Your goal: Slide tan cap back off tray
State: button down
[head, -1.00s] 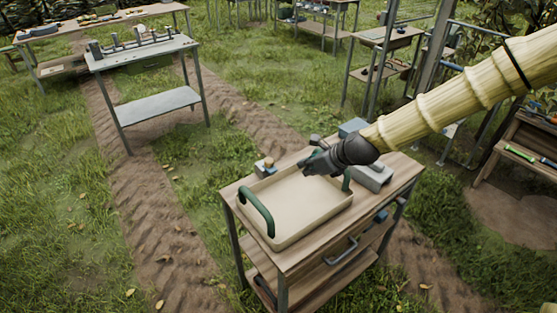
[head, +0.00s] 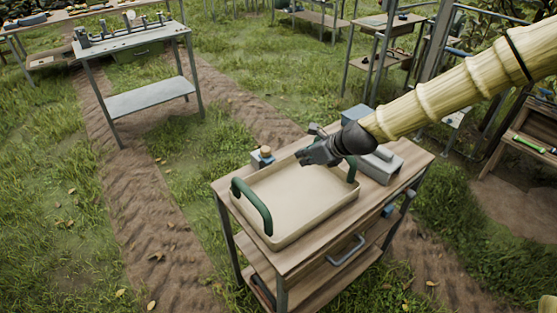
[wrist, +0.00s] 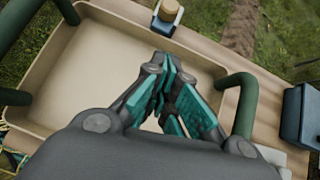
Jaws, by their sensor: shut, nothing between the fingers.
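A cream tray (head: 296,234) with two green handles stands on a wooden cart and looks empty in the parts I can see. A small tan round cap (head: 265,150) tops a blue-grey block at the tray's far edge. In the wrist view the cap (wrist: 170,8) is at the top, on its block just beyond the tray wall, apart from my fingers. My gripper (head: 306,156) is over the far part of the tray, to the right of the cap. In the wrist view my gripper (wrist: 168,88) has its teal-padded fingers closed together, holding nothing.
The green handles (head: 256,207) rise at the tray's left and right sides. A grey box (head: 380,168) and a blue-grey block (wrist: 300,118) stand on the cart right of the tray. Grass and dirt paths surround the cart; a metal table (head: 150,100) is at back left.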

aim_at(273, 160)
dwell(0.3)
jog(key=p+x, duration=0.3)
jog(key=x, duration=0.6)
jog(key=shift+w+a+f, duration=0.1)
jog(key=shift+a, duration=0.05)
jog(key=shift+w+a+f+p, duration=0.15)
jog(key=shift+w+a+p, duration=0.55)
jog(key=shift+w+a, duration=0.3)
jog(key=shift+w+a+f+p, duration=0.1)
jog(key=shift+w+a+p, duration=0.2)
jog(key=shift+w+a, duration=0.25)
